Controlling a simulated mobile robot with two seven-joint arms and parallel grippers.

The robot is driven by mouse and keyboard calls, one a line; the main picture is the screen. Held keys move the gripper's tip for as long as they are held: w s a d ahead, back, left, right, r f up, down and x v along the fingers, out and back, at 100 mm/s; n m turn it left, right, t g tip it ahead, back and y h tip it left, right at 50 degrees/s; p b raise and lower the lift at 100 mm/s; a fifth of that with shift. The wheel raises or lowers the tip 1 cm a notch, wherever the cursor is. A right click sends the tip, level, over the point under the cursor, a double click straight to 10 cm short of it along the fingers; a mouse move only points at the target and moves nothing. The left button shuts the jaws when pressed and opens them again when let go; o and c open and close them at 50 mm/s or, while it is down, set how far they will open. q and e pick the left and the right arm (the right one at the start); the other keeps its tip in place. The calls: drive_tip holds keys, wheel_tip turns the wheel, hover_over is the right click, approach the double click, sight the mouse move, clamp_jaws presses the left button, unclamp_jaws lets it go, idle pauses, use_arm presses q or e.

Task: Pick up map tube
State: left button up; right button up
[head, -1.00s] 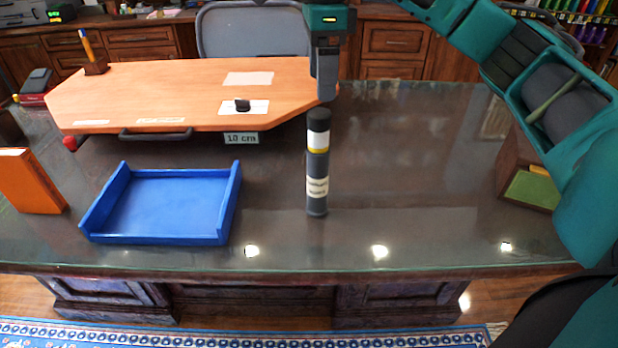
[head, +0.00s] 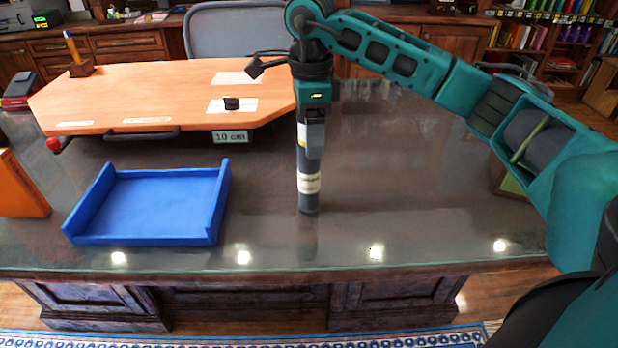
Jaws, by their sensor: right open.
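The map tube (head: 309,190) stands upright on the dark glass-topped desk, right of the blue tray. It is dark grey with a pale label band. My right gripper (head: 311,140) points straight down over the tube's upper part and hides its cap and most of its upper label. The gripper is open, with a finger in front of the tube. I cannot tell whether the fingers touch it. My left gripper is not in view.
An empty blue tray (head: 222,205) lies left of the tube. A raised orange wooden board (head: 180,85) with a "10 cm" tag (head: 230,137) is behind it. An orange book (head: 18,190) stands at the far left. The desk right of the tube is mostly clear.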

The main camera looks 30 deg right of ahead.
clamp_jaws()
idle(0.8)
